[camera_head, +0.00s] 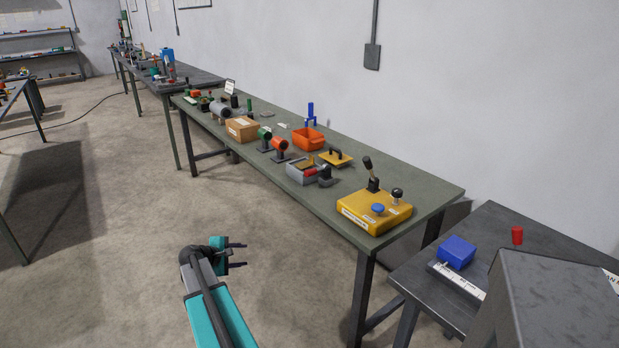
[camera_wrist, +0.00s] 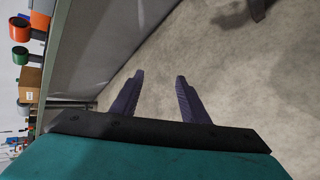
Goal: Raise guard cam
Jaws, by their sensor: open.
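No part is clearly marked as the guard cam, and I cannot tell which one it is. A yellow box (camera_head: 360,210) at the near end of the long green table carries a tilted black lever (camera_head: 372,178), a blue round knob (camera_head: 378,209) and a black knob (camera_head: 397,194). A yellow plate with a black handle (camera_head: 336,157) lies farther along. My gripper (camera_head: 243,254) is open and empty over the floor, left of the table and apart from everything. In the wrist view its two fingers (camera_wrist: 160,78) are spread with bare floor between them.
A dark side table (camera_head: 555,233) with a blue block (camera_head: 456,252) stands at right.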

